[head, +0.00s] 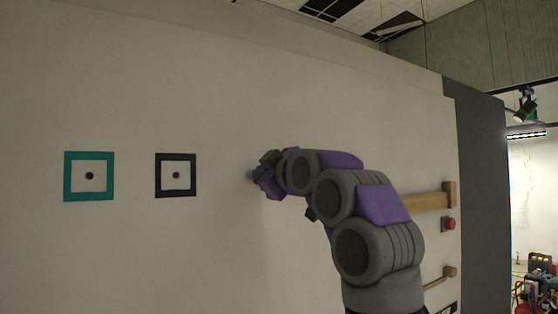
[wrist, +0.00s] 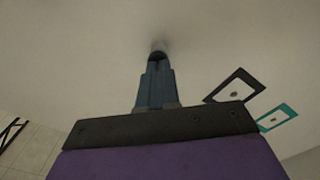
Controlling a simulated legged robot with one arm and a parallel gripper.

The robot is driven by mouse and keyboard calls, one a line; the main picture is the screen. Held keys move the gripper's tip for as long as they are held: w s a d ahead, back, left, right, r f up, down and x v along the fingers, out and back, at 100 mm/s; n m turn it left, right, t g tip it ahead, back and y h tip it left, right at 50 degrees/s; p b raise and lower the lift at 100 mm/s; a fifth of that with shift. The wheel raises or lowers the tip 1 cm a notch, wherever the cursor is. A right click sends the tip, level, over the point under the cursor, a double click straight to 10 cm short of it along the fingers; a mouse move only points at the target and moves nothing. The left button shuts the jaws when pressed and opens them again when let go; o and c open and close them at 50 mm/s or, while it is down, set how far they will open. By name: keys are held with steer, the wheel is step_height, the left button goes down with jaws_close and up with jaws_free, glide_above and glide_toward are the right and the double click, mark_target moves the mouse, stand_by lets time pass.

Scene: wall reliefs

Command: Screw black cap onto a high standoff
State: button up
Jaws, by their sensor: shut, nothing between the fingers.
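My gripper (head: 254,175) is at the pale wall, right of the two square frames in the head view. In the wrist view its blue-grey fingers (wrist: 156,68) are shut together and point at the wall. A small dark round thing (wrist: 158,55) shows at the fingertips, against the wall. It may be the black cap, but I cannot tell whether it is on a standoff or whether the fingers touch it. In the head view the gripper hides this spot.
A teal square frame (head: 67,177) and a black square frame (head: 158,176), each around a dark round spot, are on the wall to the left. A wooden bar (head: 427,202), a red button (head: 449,223) and a lower bar (head: 437,281) are at right. The wall above is clear.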

steer(key=n+p, duration=0.1)
steer(key=n, duration=0.1)
steer(key=n+p, duration=0.1)
steer(key=n, duration=0.2)
steer(key=n+p, duration=0.1)
steer(key=n, duration=0.1)
steer(key=shift+w+a+f+n, duration=0.1)
steer(key=shift+w+f+n, duration=0.1)
steer(key=shift+f+n, duration=0.2)
jaws_close()
